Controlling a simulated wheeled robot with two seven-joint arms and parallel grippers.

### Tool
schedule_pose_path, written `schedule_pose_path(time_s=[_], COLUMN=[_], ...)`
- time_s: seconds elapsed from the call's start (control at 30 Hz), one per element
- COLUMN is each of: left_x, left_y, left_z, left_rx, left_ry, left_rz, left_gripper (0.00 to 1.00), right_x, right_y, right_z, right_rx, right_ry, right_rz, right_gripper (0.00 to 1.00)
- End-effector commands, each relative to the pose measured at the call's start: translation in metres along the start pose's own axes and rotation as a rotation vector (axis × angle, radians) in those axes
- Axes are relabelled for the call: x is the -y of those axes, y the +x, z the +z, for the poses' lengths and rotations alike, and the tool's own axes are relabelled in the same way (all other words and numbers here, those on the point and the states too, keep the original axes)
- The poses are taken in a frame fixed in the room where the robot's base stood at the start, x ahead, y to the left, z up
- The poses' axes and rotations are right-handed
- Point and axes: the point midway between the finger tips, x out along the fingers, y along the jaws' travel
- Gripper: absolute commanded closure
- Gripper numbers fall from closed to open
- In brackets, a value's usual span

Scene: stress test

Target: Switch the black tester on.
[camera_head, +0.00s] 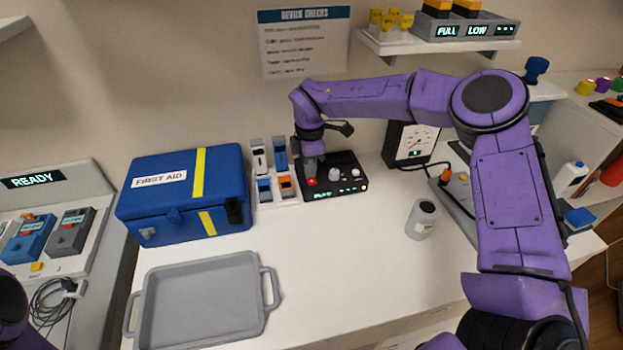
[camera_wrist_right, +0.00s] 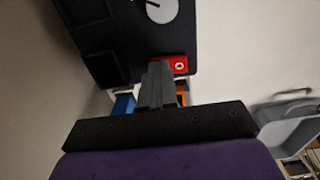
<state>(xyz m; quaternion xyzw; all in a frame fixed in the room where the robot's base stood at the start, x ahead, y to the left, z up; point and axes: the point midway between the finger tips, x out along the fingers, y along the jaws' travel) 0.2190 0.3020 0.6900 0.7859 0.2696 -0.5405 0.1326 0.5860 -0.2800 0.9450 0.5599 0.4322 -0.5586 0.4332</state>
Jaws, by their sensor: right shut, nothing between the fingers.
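The black tester (camera_head: 349,184) stands on the white worktop against the wall. It has a red switch (camera_head: 312,182), a pale knob (camera_head: 334,174) and green lit marks on its front, too small to read surely. My right gripper (camera_head: 311,176) points down at the tester's left part, shut and empty, right by the red switch. In the right wrist view the shut fingers (camera_wrist_right: 160,72) reach the edge of the red switch (camera_wrist_right: 180,65), which bears a white mark and is partly covered. I cannot tell whether they touch. The left gripper is out of view.
Small blue and orange-topped devices in a white rack (camera_head: 276,201) stand close left of the tester. A blue first aid box (camera_head: 180,205), grey tray (camera_head: 205,305), grey canister (camera_head: 421,219) and black dial meter (camera_head: 409,145) stand around. The worktop's middle is clear.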

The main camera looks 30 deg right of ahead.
Motion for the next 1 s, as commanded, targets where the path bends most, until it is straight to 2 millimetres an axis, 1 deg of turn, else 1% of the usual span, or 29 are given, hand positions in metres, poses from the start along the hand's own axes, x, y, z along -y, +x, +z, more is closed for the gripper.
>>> schedule_pose_path(time_s=[0.07, 0.17, 0.8, 1.0], left_x=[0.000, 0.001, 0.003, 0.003], left_y=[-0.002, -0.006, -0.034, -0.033], left_z=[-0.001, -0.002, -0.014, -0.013], left_rx=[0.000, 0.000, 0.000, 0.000], left_ry=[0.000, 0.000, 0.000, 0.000], left_rz=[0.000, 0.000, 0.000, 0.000], left_gripper=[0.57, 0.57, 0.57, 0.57], right_x=[0.001, 0.001, 0.000, 0.000], right_y=[-0.002, -0.009, -0.070, -0.070], right_z=[0.000, 0.000, 0.000, 0.000], right_rx=[0.001, 0.001, 0.000, 0.000], right_ry=[0.000, 0.000, 0.001, 0.000], right_rz=[-0.003, -0.002, -0.001, -0.002], right_gripper=[1.00, 1.00, 1.00, 1.00])
